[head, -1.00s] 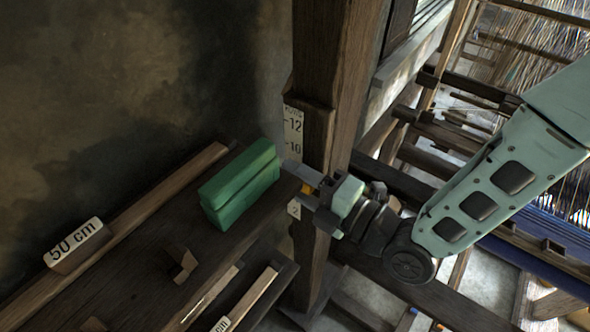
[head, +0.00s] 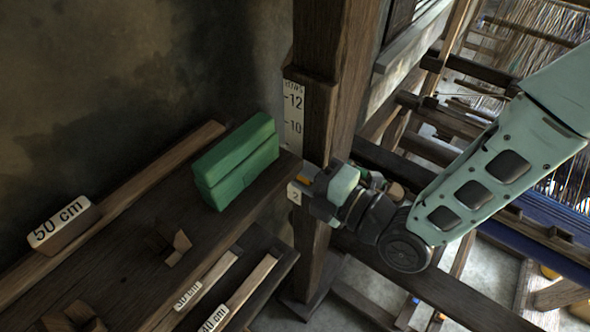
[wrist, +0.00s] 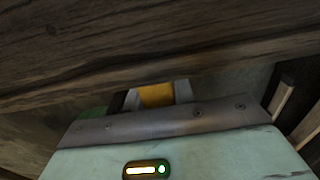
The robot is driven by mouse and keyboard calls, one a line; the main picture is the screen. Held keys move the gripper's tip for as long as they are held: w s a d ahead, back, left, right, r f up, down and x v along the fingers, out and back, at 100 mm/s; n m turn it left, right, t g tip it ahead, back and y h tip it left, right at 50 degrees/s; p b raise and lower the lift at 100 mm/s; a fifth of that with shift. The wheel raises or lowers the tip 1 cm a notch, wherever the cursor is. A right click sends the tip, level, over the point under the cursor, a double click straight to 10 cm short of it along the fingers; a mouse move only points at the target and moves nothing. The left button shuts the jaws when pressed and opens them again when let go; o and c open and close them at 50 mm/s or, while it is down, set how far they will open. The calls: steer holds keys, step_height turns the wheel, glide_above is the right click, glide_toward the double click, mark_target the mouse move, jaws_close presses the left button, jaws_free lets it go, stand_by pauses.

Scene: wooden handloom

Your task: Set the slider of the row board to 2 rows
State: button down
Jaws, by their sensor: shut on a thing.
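The row board (head: 292,118) is a pale upright scale on the dark wooden post, with 12 and 10 readable near its top and a 2 near its foot. Its slider (head: 304,180) is a small yellow-orange piece, mostly hidden by my gripper. My gripper (head: 306,182) is shut on the slider from the right, at a height just above the 2. In the wrist view, the yellow slider (wrist: 156,95) sits between the fingers.
A green block (head: 236,163) lies on the dark wooden shelf (head: 130,240) left of the board, close to my gripper. A "50 cm" block (head: 62,223) and other labelled pieces lie farther left and below. The wooden post (head: 335,90) stands directly behind my gripper; loom beams fill the right.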

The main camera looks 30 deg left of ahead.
step_height(320, 180, down, 12)
steer(key=b, duration=1.3)
steer(key=shift+f, duration=0.15)
steer(key=c, duration=1.2)
jaws_free()
steer(key=shift+o, duration=0.2)
steer(key=s+d+p, duration=0.1)
steer(key=d+p, duration=0.2)
steer(key=d, duration=1.4)
steer(key=shift+s+d, duration=0.2)
steer(key=shift+s, duration=0.05)
